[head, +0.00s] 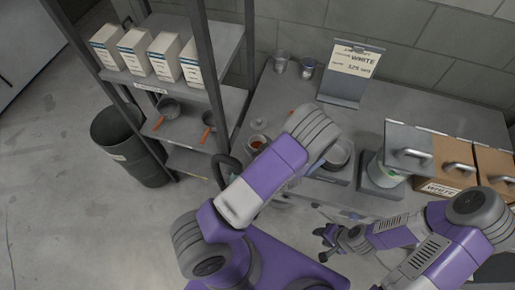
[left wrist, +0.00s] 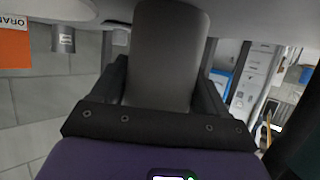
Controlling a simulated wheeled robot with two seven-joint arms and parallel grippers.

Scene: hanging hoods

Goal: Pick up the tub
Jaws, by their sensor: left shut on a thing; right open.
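My left gripper (left wrist: 165,85) is in the left wrist view, with dark fingers on both sides of a smooth dark grey rounded body (left wrist: 168,45). It is shut on this body, which looks like the tub, though only one side of it shows.
A shelf rack (head: 160,88) and dark bin (head: 130,145) stand left.

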